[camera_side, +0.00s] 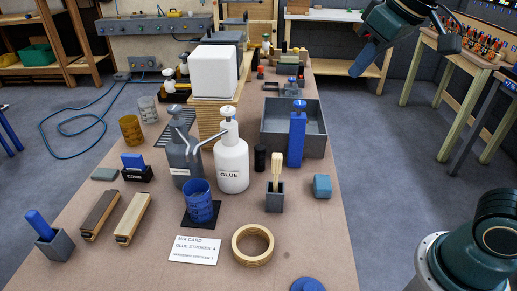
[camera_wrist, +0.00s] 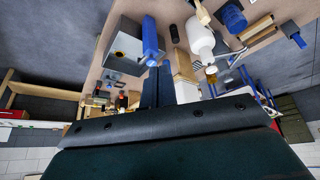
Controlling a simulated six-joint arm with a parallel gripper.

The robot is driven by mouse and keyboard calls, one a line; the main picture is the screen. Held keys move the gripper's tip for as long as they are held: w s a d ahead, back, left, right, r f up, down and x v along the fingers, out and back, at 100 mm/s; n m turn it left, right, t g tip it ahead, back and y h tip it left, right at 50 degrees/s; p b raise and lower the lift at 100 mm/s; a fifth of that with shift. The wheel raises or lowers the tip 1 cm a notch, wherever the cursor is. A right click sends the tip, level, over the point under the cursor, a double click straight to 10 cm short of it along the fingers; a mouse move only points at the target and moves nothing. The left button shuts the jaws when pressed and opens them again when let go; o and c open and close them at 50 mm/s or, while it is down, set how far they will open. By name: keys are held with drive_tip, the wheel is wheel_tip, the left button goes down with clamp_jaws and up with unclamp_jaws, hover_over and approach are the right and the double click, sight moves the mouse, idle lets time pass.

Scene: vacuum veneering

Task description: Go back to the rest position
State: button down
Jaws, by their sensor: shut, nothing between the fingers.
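My gripper (camera_side: 362,62) hangs in the air at the upper right of the side view, beyond the bench's right edge and apart from everything on it. In the wrist view its dark fingers (camera_wrist: 157,84) are together with nothing between them. The bench (camera_side: 316,222) carries the work things. The wrist view shows the glue bottle (camera_wrist: 200,38) upside down.
A white block (camera_side: 213,72) stands behind the glue. A tool table (camera_side: 450,45) is at the right. Clear floor lies between it and the bench.

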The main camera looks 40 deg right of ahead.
drive_tip(key=s+d+f, duration=0.2)
drive_tip(key=s+f, duration=0.6)
drive_tip(key=s, duration=0.4)
drive_tip(key=shift+s+d+f+m, duration=0.2)
drive_tip(key=shift+d+f+m, duration=0.1)
drive_tip(key=shift+f+m, duration=0.1)
